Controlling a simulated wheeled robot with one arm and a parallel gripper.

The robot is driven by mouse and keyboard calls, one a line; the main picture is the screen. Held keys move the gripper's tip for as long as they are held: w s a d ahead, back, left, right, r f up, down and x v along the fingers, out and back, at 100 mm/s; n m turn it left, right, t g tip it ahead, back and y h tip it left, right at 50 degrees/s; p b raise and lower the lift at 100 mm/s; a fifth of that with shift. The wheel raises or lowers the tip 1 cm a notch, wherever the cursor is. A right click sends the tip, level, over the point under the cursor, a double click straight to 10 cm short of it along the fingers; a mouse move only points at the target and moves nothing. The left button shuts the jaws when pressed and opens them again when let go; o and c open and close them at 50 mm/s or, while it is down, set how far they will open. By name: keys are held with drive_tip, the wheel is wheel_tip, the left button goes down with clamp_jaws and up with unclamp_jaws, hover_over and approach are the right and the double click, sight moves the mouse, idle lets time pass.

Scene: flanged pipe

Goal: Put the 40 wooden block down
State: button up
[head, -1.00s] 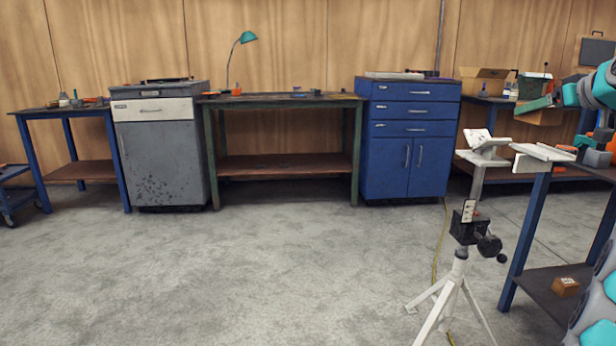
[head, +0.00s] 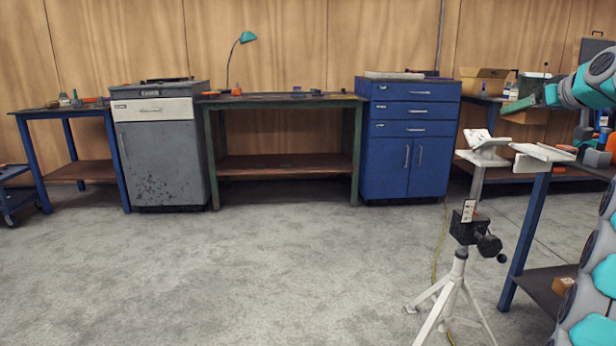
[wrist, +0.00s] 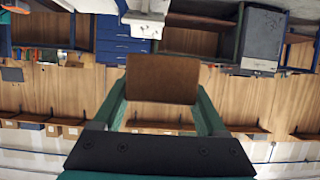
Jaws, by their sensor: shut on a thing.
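A brown wooden block (wrist: 162,78) sits between the two green fingers of my gripper (wrist: 162,96) in the wrist view. The fingers are closed on its sides. No number shows on the face towards the camera. In the head view my gripper (head: 522,104) is at the far right, raised above the blue-legged table (head: 526,238). I cannot make out the held block there against the cardboard box behind. Another small wooden block (head: 562,285) lies on that table's lower shelf, partly hidden by my arm.
A white tripod stand (head: 458,265) stands on the floor left of the table, close to white parts (head: 540,153) at the tabletop's edge. A blue cabinet (head: 410,140), a green bench (head: 282,100) and a grey cabinet (head: 165,155) line the wall. The middle floor is clear.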

drive_tip(key=shift+w+a+f, duration=0.2)
drive_tip(key=shift+w+a, duration=0.2)
drive_tip(key=shift+w, duration=0.25)
drive_tip(key=shift+w+a+f, duration=0.1)
drive_tip(key=shift+w+a, duration=0.15)
drive_tip(key=shift+w+a, duration=0.25)
drive_tip(key=shift+w, duration=0.05)
drive_tip(key=shift+w+a, duration=0.1)
drive_tip(key=shift+w+f, duration=0.1)
drive_tip(key=shift+w, duration=0.1)
idle(0.3)
drive_tip(key=shift+w+a, duration=0.1)
drive_tip(key=shift+w, duration=0.05)
drive_tip(key=shift+w+a, duration=0.1)
drive_tip(key=shift+a, duration=0.05)
drive_tip(key=shift+w+a, duration=0.2)
